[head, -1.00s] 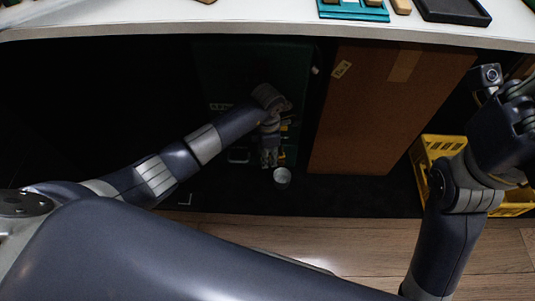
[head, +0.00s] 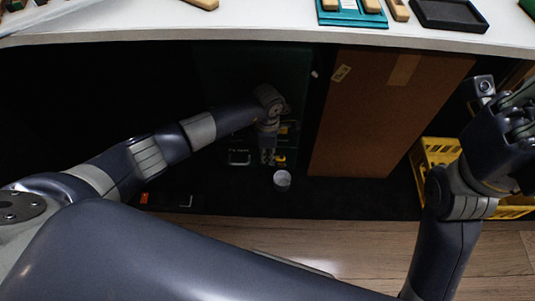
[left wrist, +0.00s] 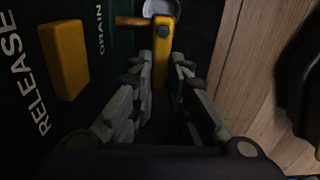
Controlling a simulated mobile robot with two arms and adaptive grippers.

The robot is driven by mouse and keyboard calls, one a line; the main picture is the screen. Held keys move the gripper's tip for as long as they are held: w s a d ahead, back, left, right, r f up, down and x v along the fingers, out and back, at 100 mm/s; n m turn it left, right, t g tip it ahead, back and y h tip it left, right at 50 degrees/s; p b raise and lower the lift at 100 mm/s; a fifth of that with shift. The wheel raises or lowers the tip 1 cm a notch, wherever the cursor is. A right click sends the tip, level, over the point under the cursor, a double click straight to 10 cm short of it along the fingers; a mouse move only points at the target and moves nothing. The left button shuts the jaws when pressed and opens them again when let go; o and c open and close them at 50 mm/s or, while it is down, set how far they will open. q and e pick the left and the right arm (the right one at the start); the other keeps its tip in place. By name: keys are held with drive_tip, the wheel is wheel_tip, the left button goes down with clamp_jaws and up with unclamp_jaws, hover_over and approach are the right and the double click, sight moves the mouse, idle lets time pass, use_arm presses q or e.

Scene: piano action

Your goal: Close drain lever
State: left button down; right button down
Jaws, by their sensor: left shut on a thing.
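The yellow drain lever (left wrist: 161,55) stands upright in the left wrist view, beside the DRAIN lettering on the dark green machine (left wrist: 105,70). My left gripper (left wrist: 162,78) has its fingertips on both sides of the lever and is shut on it. In the head view my left gripper (head: 268,152) is low under the table, against the dark machine front, and small and dim. A yellow block (left wrist: 65,58) sits beside the RELEASE lettering. My right gripper (head: 515,115) is at the right edge, partly cut off, and its jaws are unclear.
A grey cup (head: 282,180) stands on the dark mat just below the left gripper. A brown box (head: 355,120) stands right of it. A yellow crate (head: 425,175) is behind my right arm. The white table (head: 260,28) overhangs the space. Wooden floor is open in front.

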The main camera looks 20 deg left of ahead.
sight(267, 157)
use_arm(q)
drive_tip(key=shift+w, duration=0.1)
drive_tip(key=c, duration=1.5)
unclamp_jaws()
drive_tip(key=shift+c, duration=0.2)
drive_tip(key=shift+r, duration=0.1)
wheel_tip(267, 157, up, 7)
drive_tip(key=shift+r, duration=0.2)
drive_tip(key=shift+f, duration=0.1)
